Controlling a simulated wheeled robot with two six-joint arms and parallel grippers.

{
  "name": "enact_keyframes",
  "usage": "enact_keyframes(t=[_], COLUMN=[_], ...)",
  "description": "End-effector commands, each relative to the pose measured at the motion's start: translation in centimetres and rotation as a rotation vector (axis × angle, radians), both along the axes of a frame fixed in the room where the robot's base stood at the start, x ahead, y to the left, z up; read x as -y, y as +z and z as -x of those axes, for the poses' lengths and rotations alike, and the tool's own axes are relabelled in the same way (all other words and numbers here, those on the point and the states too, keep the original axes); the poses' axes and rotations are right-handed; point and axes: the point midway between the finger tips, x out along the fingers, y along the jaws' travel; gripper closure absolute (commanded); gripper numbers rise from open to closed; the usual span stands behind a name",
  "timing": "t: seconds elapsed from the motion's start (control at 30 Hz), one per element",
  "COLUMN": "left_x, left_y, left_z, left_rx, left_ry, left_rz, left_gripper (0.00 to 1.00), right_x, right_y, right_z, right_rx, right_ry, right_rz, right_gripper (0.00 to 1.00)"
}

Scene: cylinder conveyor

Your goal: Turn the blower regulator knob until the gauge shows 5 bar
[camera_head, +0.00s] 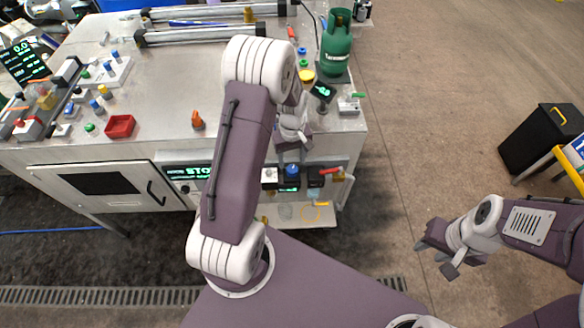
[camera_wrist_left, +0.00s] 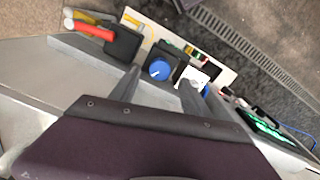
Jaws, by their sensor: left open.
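The blue regulator knob (camera_head: 292,169) sits on a dark block on the bench's front side. In the left wrist view the knob (camera_wrist_left: 159,68) lies just beyond and between my finger tips. My left gripper (camera_wrist_left: 160,82) is open and empty, with its fingers apart. In the head view my left gripper (camera_head: 293,146) hangs at the bench's front edge, just above the knob. A small green-lit display (camera_head: 289,188), possibly the gauge, is below the knob; I cannot read its figures. My right gripper (camera_head: 438,260) is open and empty, over the floor at right.
A red-handled valve (camera_head: 331,171) is right of the knob, and the lit STOP panel (camera_head: 188,172) is to its left. A green gas cylinder (camera_head: 336,45) and a small display (camera_head: 323,91) stand on the bench.

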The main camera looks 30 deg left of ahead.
Motion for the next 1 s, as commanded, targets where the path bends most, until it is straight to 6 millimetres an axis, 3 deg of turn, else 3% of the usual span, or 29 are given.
enact_keyframes(t=[0.1, 0.23, 0.57, 0.8, 1.0], left_x=[0.0, 0.0, 0.0, 0.0, 0.0], left_y=[-2.5, -4.4, -5.2, -5.2, -5.1], left_z=[0.1, 0.1, 0.0, 0.0, 0.0], left_rx=[-0.005, -0.004, 0.0, 0.0, 0.0], left_ry=[-0.001, -0.001, -0.001, -0.001, -0.101], left_rz=[0.001, 0.001, 0.0, 0.0, 0.0], left_gripper=[0.45, 0.45, 0.45, 1.0, 1.0], right_x=[0.0, 0.0, 0.0, 0.0, 0.0], right_y=[0.1, 0.2, 0.2, 0.2, 0.4], right_z=[0.0, 0.0, 0.0, 0.0, 0.0], right_rx=[0.0, 0.0, 0.0, 0.0, 0.0], right_ry=[0.0, 0.0, 0.0, 0.0, 0.0], right_rz=[0.0, 0.0, 0.0, 0.0, 0.0], right_gripper=[0.64, 0.64, 0.64, 0.64, 0.64])
